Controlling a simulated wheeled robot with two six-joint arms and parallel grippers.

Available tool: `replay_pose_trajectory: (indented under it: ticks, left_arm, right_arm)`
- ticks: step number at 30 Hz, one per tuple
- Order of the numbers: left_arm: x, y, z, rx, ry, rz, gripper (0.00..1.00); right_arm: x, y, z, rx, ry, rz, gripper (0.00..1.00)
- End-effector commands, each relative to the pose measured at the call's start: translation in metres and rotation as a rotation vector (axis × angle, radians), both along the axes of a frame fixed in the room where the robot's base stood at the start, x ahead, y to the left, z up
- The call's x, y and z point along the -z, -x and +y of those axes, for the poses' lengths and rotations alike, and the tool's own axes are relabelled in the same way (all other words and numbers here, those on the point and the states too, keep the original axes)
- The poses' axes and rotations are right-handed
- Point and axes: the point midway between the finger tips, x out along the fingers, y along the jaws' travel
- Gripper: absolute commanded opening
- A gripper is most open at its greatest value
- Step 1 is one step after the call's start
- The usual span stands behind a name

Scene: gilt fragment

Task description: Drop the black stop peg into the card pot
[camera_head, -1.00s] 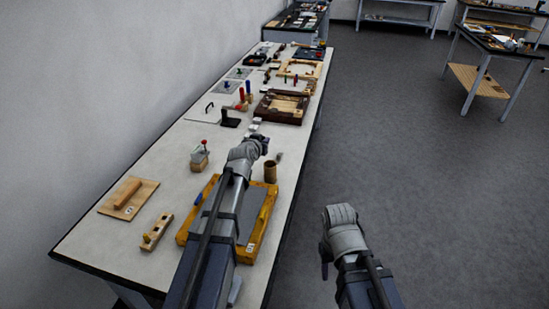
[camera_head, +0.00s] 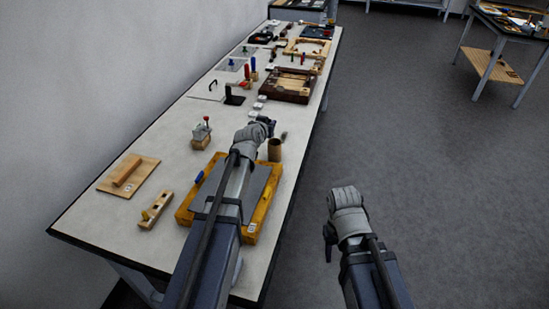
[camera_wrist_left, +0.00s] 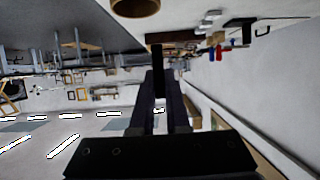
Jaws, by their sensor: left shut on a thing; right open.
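My left gripper (camera_head: 268,124) is over the bench, just beyond the card pot in the head view. In the left wrist view it (camera_wrist_left: 158,95) is shut on the black stop peg (camera_wrist_left: 157,58), a dark slim bar held between the fingers. The peg cannot be made out in the head view. The card pot (camera_head: 275,150) is a brown open cylinder standing upright near the bench's right edge; its rim also shows at the top of the left wrist view (camera_wrist_left: 135,8). The peg is apart from it there. My right gripper (camera_head: 329,240) is open, over the floor right of the bench.
A yellow-framed tray (camera_head: 258,214) lies under my left arm. A wooden board (camera_head: 122,186), a small wooden block tool (camera_head: 155,210) and a red-knobbed fixture (camera_head: 202,134) lie left. A dark wooden frame (camera_head: 270,88) sits farther back. Bare bench lies left of the pot.

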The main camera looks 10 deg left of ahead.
Motion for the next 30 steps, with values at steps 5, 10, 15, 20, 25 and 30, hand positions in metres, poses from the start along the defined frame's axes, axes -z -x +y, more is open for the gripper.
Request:
replay_pose_trajectory:
  ticks: [5, 10, 15, 20, 25, 30]
  left_arm:
    - [0.0093, 0.0001, 0.0000, 0.000, 0.000, 0.000, 0.00]
    - [0.0080, 0.0000, 0.0000, 0.000, 0.000, 0.000, 0.00]
    - [0.0080, 0.0000, 0.0000, 0.000, 0.000, 0.000, 0.29]
    - [0.0081, 0.0000, 0.0000, 0.000, 0.000, 0.000, 0.47]
    - [0.0081, 0.0000, 0.0000, 0.000, 0.000, 0.000, 0.48]
    - [0.0068, 0.0024, 0.0001, 0.000, 0.000, 0.000, 0.48]
  right_arm:
    - [0.0093, 0.0000, 0.0000, 0.000, 0.000, 0.000, 0.50]
    - [0.0081, 0.0000, 0.0000, 0.000, 0.000, 0.000, 0.50]
    - [0.0081, 0.0000, 0.0000, 0.000, 0.000, 0.000, 0.50]
    - [0.0081, 0.0000, 0.0000, 0.000, 0.000, 0.000, 0.50]
    - [0.0081, 0.0000, 0.0000, 0.000, 0.000, 0.000, 0.50]
    - [0.0068, 0.0000, 0.0000, 0.000, 0.000, 0.000, 0.50]
